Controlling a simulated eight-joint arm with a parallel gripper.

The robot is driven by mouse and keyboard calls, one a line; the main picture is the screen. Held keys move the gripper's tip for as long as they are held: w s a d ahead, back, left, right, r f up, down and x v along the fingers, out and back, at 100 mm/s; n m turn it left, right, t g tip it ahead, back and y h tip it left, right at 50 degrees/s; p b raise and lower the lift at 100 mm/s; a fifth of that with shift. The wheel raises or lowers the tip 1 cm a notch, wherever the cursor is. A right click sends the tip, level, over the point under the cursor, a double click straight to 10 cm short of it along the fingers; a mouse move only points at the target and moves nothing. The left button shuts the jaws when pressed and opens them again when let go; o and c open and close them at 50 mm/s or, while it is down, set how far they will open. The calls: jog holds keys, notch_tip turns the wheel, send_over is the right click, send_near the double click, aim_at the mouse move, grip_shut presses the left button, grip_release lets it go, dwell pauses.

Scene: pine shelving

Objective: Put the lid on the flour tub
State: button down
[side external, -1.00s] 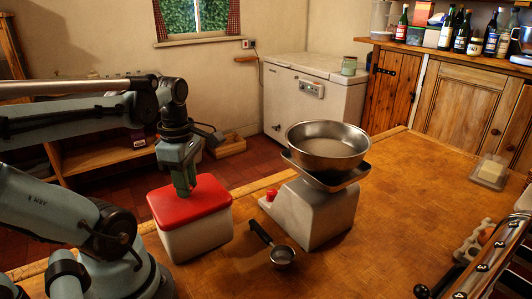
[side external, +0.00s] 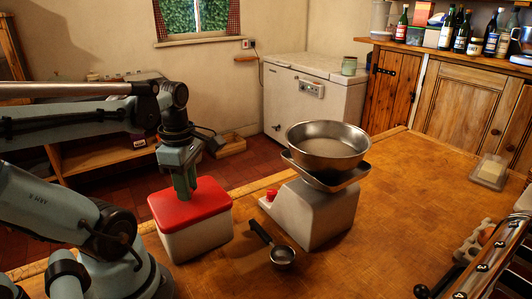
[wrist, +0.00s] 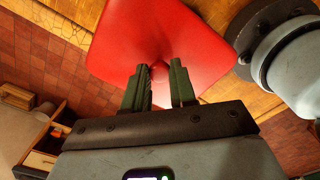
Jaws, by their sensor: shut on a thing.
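The flour tub (side external: 200,238) is a pale box near the left edge of the wooden worktop. The red lid (side external: 208,201) lies over its top and looks level, with its rim at the tub's upper edge. I cannot tell whether it is fully seated. My gripper (side external: 184,194) points down at the middle of the lid. In the wrist view, my gripper (wrist: 160,80) has its green fingers on either side of the round red knob of the lid (wrist: 205,35). It is shut on that knob. The lid hides the inside of the tub.
A kitchen scale (side external: 318,213) with a steel bowl (side external: 327,149) stands just right of the tub. A measuring scoop (side external: 282,255) lies in front of the scale. A butter dish (side external: 489,172) and an egg carton (side external: 473,243) are at the right. The worktop between is clear.

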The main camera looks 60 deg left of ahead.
jog(key=shift+f, duration=0.25)
dwell(0.4)
jog(key=shift+c, duration=1.8)
grip_release()
jog(key=shift+r, duration=3.5)
grip_shut()
